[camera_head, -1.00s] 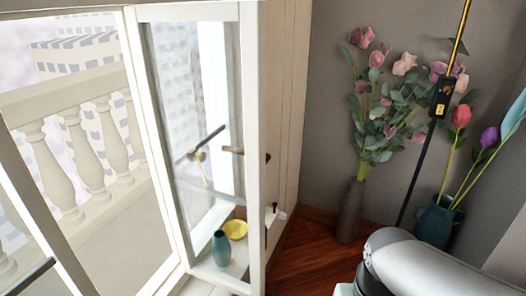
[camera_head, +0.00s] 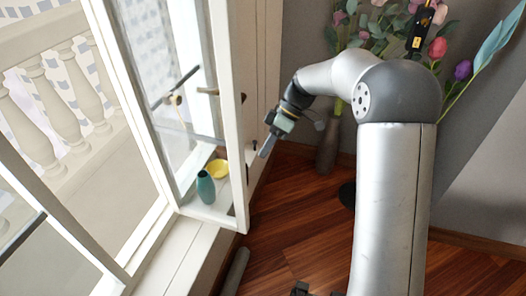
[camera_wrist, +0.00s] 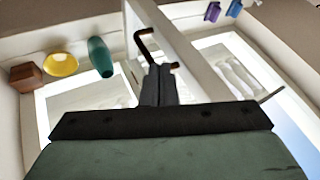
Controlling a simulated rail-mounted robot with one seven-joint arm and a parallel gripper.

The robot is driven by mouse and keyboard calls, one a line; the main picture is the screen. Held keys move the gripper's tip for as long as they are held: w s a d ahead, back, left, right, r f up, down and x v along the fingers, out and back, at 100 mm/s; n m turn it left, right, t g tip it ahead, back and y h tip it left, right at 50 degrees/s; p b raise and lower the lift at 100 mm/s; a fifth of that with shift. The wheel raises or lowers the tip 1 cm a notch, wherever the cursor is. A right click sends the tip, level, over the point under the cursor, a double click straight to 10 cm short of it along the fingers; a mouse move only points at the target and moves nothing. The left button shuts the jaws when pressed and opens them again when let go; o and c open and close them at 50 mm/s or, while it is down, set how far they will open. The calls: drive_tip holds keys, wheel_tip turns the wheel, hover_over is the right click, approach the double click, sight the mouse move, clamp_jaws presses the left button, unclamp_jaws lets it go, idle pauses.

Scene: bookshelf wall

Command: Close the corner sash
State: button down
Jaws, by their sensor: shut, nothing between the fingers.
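The corner sash (camera_head: 236,150) is a white-framed glazed window panel, standing swung open into the room. A dark handle (camera_head: 207,92) shows near its free edge. In the wrist view the sash's white frame (camera_wrist: 190,50) runs diagonally, with a brown hooked handle (camera_wrist: 144,40) beside it. My gripper (camera_head: 264,154) is to the right of the sash's edge, pointing down and left. In the wrist view its fingers (camera_wrist: 158,82) are together and empty, close to the handle in the picture. I cannot tell whether they touch the handle or sash.
A teal vase (camera_head: 205,187) and a yellow bowl (camera_head: 217,169) stand on the sill behind the sash. A brown pot (camera_wrist: 25,77) shows beside them in the wrist view. A tall floor vase (camera_head: 327,145) with flowers stands at the wall. Wooden floor (camera_head: 290,215) is open below.

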drive_tip(key=p+x, duration=0.1)
drive_tip(key=x, duration=0.7)
drive_tip(key=shift+s+f, duration=0.1)
drive_tip(key=shift+s, duration=0.05)
